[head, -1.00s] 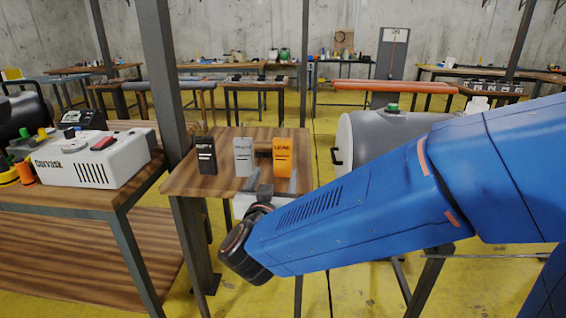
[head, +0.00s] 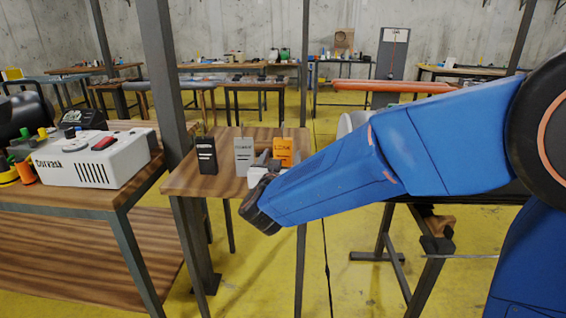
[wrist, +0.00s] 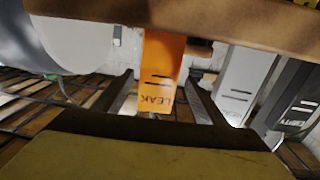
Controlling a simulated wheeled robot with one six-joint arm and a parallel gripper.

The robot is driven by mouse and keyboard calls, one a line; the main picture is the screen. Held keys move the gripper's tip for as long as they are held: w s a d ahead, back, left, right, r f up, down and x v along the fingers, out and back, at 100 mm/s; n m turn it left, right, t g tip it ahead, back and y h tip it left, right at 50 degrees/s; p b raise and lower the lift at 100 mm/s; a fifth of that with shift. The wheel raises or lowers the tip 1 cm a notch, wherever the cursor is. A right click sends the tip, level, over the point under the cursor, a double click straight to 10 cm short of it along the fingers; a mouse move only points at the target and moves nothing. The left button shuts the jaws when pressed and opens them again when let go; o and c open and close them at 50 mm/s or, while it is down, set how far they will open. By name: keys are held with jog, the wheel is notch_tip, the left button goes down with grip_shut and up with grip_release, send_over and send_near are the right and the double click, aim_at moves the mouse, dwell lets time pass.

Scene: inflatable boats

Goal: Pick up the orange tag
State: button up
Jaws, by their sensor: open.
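In the wrist view the orange tag (wrist: 162,70) appears upside down, in line with the gap between my open gripper's fingers (wrist: 160,102). The gap looks empty of any grip; whether a finger touches the tag I cannot tell.
A grey tag (head: 243,158) stands just left of the orange one, with a black tag (head: 206,160) farther left. A white machine (head: 95,158) sits on the left bench. A dark post (head: 163,80) rises beside the small table. A grey tank (wrist: 75,35) shows in the wrist view.

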aim_at(284, 152)
jog(key=w, duration=0.5)
jog(key=shift+d+f, duration=0.3)
jog(key=shift+d, duration=0.1)
jog(key=c, duration=1.2)
